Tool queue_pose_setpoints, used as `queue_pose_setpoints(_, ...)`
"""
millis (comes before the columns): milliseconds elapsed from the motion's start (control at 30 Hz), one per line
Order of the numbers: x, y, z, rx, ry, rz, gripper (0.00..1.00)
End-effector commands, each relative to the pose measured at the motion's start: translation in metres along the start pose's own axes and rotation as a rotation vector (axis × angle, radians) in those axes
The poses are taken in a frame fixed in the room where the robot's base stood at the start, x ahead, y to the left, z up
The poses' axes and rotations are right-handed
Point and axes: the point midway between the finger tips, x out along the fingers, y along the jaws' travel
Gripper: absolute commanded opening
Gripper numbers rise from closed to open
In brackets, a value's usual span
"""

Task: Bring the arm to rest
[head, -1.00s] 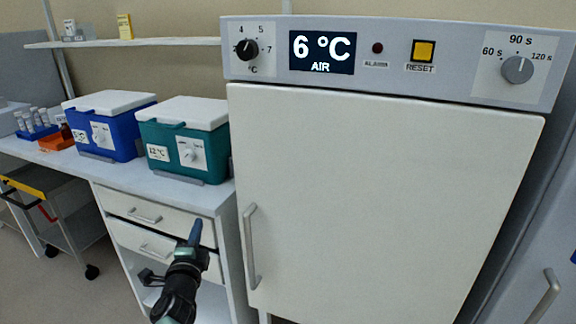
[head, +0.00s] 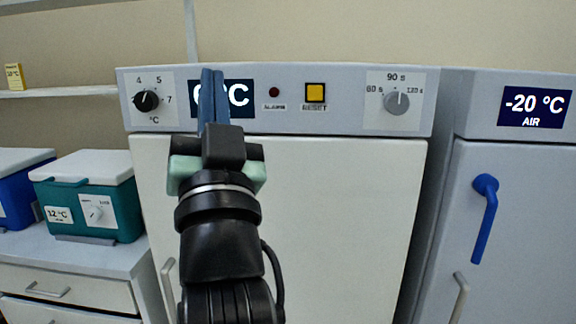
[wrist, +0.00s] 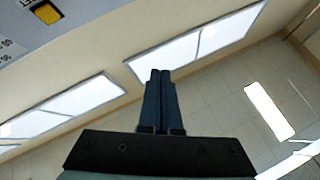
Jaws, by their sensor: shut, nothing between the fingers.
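My gripper (head: 212,98) is raised in front of the white fridge (head: 330,200), its blue fingers pointing up and closed together with nothing between them. In the head view the fingers cover part of the temperature display (head: 239,95); the zero and C can be partly read. In the wrist view my gripper (wrist: 158,100) is also shut and empty, with the ceiling behind it. I cannot tell whether the fingertips touch the panel.
The fridge panel has a black knob (head: 146,100), a yellow RESET button (head: 315,92) and a grey timer knob (head: 396,101). A -20 °C freezer (head: 520,200) with a blue handle (head: 486,215) stands right. A teal cooler box (head: 95,205) sits on the counter left.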

Motion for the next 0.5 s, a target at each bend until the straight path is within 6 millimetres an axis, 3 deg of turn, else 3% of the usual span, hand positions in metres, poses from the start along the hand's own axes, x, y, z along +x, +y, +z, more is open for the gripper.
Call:
queue_pose_setpoints(33,-0.012,0.004,-0.029,-0.078,0.036,0.017,0.0)
queue_pose_setpoints(100,-0.028,0.007,-0.061,-0.172,0.074,0.043,0.0)
queue_pose_setpoints(333,-0.084,0.011,-0.148,-0.427,0.183,0.147,0.0)
queue_pose_setpoints(500,-0.054,0.001,-0.183,-0.428,0.179,0.148,0.0)
